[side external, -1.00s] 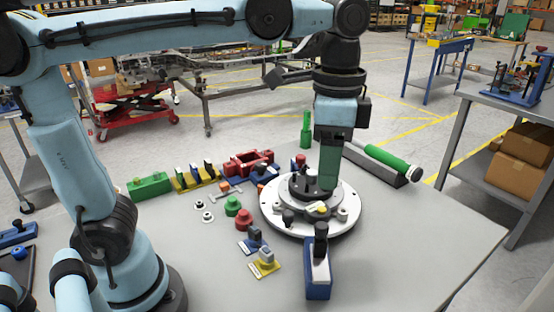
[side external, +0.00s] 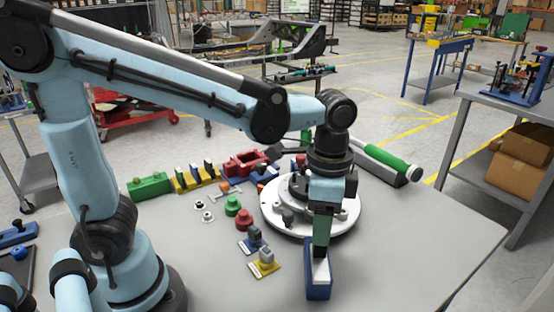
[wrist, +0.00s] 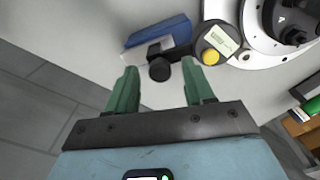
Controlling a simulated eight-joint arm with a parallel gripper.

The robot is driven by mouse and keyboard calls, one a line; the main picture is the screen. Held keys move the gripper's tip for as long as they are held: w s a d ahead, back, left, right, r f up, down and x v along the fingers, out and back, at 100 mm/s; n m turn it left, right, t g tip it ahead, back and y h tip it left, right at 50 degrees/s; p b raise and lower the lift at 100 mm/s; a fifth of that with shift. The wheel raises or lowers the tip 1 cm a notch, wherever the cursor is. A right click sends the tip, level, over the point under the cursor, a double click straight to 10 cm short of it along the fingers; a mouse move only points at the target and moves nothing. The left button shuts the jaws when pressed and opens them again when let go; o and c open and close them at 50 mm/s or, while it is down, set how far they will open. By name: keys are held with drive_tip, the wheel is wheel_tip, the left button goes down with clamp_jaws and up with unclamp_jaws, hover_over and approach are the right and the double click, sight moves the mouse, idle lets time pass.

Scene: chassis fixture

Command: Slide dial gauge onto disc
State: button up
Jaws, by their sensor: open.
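The disc (side external: 349,213) is a large pale round plate with black and grey parts on it. It also shows in the wrist view (wrist: 251,57) at the upper right. A part with a small display and a yellow button (wrist: 211,55), which looks like the dial gauge, lies over the disc's near edge in the wrist view. My gripper (wrist: 158,72) is open and empty. Its green fingers point down at a black knobbed part (wrist: 160,69) on a blue block (wrist: 170,30). The knob shows between the fingertips; contact cannot be told. In the side view, my gripper hides most of the knob.
The blue block (side external: 318,288) stands near the table's front edge. Left of the disc are a red knob (side external: 243,219), a green knob (side external: 232,205) and small yellow and blue fixtures (side external: 264,264). The table's right side is clear.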

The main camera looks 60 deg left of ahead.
drive_tip(key=shift+f, duration=0.1)
drive_tip(key=shift+c, duration=0.5)
clamp_jaws()
drive_tip(key=w+a, duration=0.1)
drive_tip(key=a, duration=0.1)
drive_tip(key=w+a, duration=0.1)
drive_tip(key=a, duration=0.1)
drive_tip(key=w+a, duration=0.2)
drive_tip(key=shift+w, duration=0.1)
drive_tip(key=shift+o, duration=0.5)
unclamp_jaws()
drive_tip(key=shift+d, duration=0.1)
